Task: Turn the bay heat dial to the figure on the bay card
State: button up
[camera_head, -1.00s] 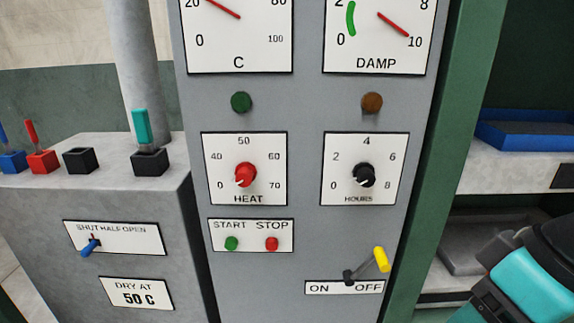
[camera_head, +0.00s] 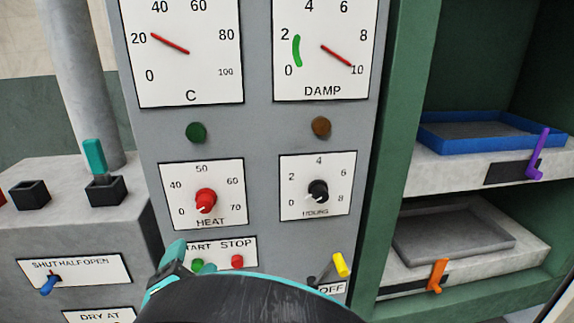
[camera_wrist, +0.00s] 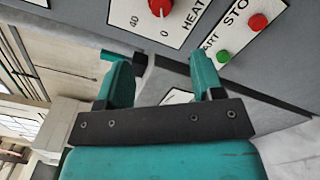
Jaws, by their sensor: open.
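The heat dial (camera_head: 205,201) is a red knob on a white plate marked 0, 40, 50, 60 and 70. Its white mark points to the lower left, toward 0. The bay card (camera_head: 92,317) shows only "DRY AT" at the bottom edge; its figure, 50 C, is legible in the earlier view. In the wrist view the heat dial (camera_wrist: 160,7) is at the top edge, beyond the fingertips. My gripper (camera_wrist: 160,72) is open, with nothing between its teal fingers, apart from the dial. In the head view my arm covers the lower middle.
The black hours dial (camera_head: 317,191) is right of the heat dial. Green start (camera_head: 197,266) and red stop (camera_head: 237,262) buttons lie just below, close to my arm. A yellow-tipped on/off lever (camera_head: 340,266) sticks out lower right. Shelves with a blue tray (camera_head: 440,144) are at the right.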

aim_at(204, 208)
jog(key=p+x, duration=0.2)
jog(key=x, duration=0.6)
jog(key=p+x, duration=0.3)
jog(key=x, duration=0.5)
jog(key=shift+w+d+p, duration=0.15)
jog(key=shift+w+p, duration=0.2)
jog(key=c, duration=0.9)
jog(key=shift+b, duration=0.35)
